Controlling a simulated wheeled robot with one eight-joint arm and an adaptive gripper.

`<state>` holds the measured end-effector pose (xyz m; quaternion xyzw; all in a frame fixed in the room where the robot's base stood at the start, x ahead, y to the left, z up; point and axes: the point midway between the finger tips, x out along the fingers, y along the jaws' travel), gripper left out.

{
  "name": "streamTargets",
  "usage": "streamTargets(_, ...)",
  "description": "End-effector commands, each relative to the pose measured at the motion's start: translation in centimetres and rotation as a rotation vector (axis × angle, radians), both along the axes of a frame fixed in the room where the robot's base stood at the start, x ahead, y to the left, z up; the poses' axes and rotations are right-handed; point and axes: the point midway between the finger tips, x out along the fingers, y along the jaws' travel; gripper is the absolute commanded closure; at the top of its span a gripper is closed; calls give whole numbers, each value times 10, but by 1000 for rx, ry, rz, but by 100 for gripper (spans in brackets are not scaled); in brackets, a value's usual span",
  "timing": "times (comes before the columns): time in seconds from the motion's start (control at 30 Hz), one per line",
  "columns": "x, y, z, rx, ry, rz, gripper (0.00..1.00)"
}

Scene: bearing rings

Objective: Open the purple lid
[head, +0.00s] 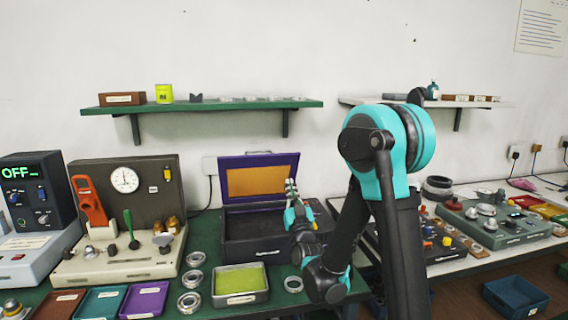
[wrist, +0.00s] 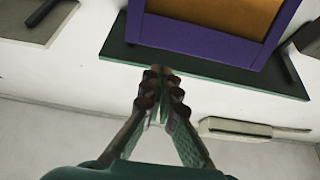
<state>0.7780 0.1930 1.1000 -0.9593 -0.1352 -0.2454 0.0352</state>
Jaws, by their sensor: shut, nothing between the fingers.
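The purple lid (head: 225,161) stands raised at the back of a dark box (head: 236,250), with its orange inner panel facing forward. The lid also shows at the top of the wrist view (wrist: 200,38). My gripper (head: 291,184) is shut and empty, its fingers pointing up in front of the lid's right side in the head view. In the wrist view its closed fingertips (wrist: 161,70) appear just below the lid's lower left corner in the picture. I cannot tell whether they touch the lid. My gripper and arm hide part of the box's right side.
A green wall shelf (head: 225,104) hangs above the lid. A tester with a gauge (head: 124,180) stands left of the box. A tray with a yellow-green pad (head: 240,282) and several metal rings (head: 190,302) lie in front. More devices (head: 493,226) stand at right.

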Motion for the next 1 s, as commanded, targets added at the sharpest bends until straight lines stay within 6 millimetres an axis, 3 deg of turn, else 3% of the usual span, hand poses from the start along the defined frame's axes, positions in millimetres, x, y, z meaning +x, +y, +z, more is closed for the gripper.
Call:
streamTargets(0.5,81,23,46,-2,0,-1,100)
streamTargets(0.7,96,27,54,-1,2,0,100)
streamTargets(1.0,99,28,56,-1,2,0,100)
